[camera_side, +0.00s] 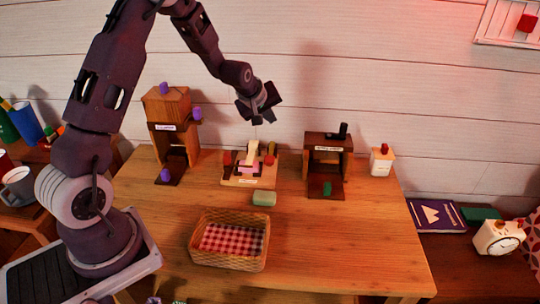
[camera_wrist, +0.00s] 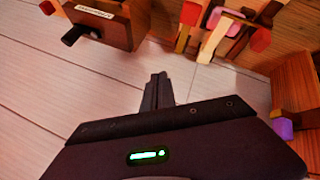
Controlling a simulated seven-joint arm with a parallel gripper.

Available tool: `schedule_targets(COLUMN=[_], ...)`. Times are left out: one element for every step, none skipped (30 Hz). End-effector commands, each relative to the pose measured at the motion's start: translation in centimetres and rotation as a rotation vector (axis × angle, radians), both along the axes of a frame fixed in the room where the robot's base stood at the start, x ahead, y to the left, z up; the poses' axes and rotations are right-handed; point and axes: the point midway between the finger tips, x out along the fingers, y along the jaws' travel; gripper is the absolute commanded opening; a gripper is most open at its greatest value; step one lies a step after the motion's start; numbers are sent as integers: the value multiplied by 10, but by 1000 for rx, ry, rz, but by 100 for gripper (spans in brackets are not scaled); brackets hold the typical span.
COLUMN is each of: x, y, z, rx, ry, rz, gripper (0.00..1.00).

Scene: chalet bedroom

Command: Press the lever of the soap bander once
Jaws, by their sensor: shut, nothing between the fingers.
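The middle device on the table looks like the soap bander: a low wooden board (camera_side: 236,183) with a cream lever (camera_side: 252,150), a pink block (camera_side: 250,168) and red-ended parts beside it. Its small label is too small to read. In the wrist view the cream lever (camera_wrist: 214,40) and pink block (camera_wrist: 225,22) show at the top, right of centre. My gripper (camera_side: 264,116) is above this device, apart from the lever. In the wrist view its fingers (camera_wrist: 158,78) are together, with nothing between them, against the pale wall boards.
A tall wooden device with purple knobs (camera_side: 166,103) stands to the left; a dark-topped box with a black handle (camera_side: 330,140) stands to the right. A green block (camera_side: 264,198) and a wicker basket (camera_side: 228,264) lie in front. The table's right front is clear.

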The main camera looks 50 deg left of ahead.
Motion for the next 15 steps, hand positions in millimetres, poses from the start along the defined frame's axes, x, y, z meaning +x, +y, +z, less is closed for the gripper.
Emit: schedule_targets(x=[2,3,4,5,5,5,5,5,5,5,5,5,5,5,5], y=[5,7,9,10,10,11,11,11,10,10,10,10,10,10,10], z=[-8,-11,-14,-15,-16,-16,-16,-16,-16,-16,-16,-16,-16,-16,-18], rx=[-6,-8,-10,-12,-12,-13,-13,-13,-12,-12,-12,-12,-12,-12,-12], ry=[-5,-8,-11,-13,-15,-15,-15,-15,-15,-15,-15,-15,-14,-13,-13], rz=[16,24,31,35,38,38,38,38,38,38,38,38,36,37,37], gripper=[0,0,0,0,0,0,0,0,0,0,0,0,0,0,0])
